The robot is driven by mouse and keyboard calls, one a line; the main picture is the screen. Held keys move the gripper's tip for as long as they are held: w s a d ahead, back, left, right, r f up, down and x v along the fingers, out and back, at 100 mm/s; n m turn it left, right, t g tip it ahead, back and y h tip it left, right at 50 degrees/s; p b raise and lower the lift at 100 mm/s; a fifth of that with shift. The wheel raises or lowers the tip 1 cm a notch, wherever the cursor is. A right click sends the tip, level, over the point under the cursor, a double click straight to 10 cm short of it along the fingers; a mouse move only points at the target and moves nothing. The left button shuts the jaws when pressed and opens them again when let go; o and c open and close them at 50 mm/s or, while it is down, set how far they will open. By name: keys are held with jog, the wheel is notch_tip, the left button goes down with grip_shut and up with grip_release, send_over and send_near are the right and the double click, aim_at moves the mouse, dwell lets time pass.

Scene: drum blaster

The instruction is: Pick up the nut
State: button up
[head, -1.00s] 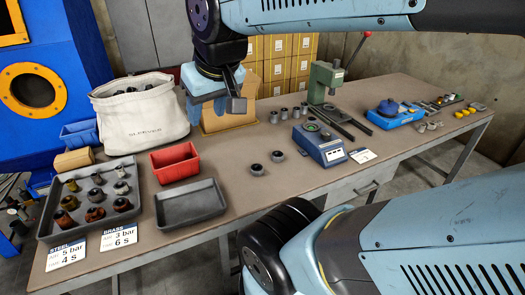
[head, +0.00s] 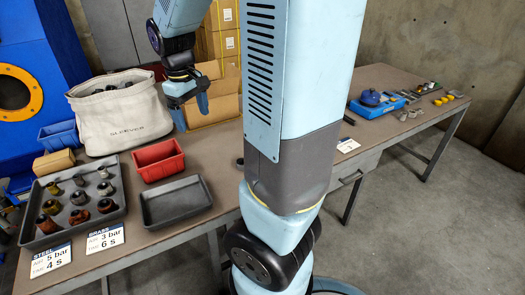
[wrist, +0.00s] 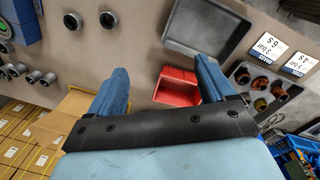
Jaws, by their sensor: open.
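Several nut-like fittings, grey, brassy and rust-brown, stand in a dark tray (head: 78,236) at the front left of the bench. I cannot tell which is the nut; one rust-brown fitting (head: 79,216) stands near the tray's front. The wrist view shows such fittings (wrist: 262,84) at the right, beyond the right finger. My gripper (head: 187,110) is open and empty above the bench, behind the red bin and well apart from the tray. Its two blue fingers (wrist: 163,88) are spread wide in the wrist view.
A red bin (head: 158,160) and an empty grey tray (head: 175,203) lie right of the fittings tray. A white sleeves bag (head: 120,112) stands behind. Grey rings (wrist: 72,21) lie on the bench. My arm hides the middle of the bench in the head view.

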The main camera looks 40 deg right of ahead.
jog(key=w+d+f+n+g+h, duration=0.2)
jog(key=w+d+f+h, duration=0.1)
jog(key=d+f, duration=0.2)
jog(key=w+d+f+n+g+h, duration=0.3)
jog(key=w+d+f, duration=0.1)
jog(key=f, duration=0.6)
jog(key=w+d+f+n+g+h, duration=0.2)
jog(key=w+d+f+h, duration=0.1)
jog(key=d+f, duration=0.4)
jog(key=shift+w+f+g+h, duration=0.25)
jog(key=shift+f+g+h, duration=0.05)
jog(key=shift+f+g, duration=0.15)
jog(key=shift+w+d+f+n+h, duration=0.2)
jog(key=shift+d+n+h, duration=0.1)
jog(key=shift+n, duration=0.2)
jog(key=shift+s+d+f, duration=0.15)
jog(key=shift+s+d, duration=0.05)
jog(key=shift+d, duration=0.2)
jog(key=x, duration=0.7)
jog(key=shift+s+d+f, duration=0.1)
jog(key=shift+s+d, duration=0.05)
jog(key=shift+d, duration=0.1)
jog(key=shift+r+x, duration=0.15)
jog(key=shift+x, duration=1.15)
jog(key=shift+r+x, duration=0.1)
jog(key=shift+x, duration=1.2)
jog(key=shift+s+d, duration=0.1)
jog(key=c, duration=1.3)
jog(key=shift+o, duration=0.2)
jog(key=shift+r, duration=0.1)
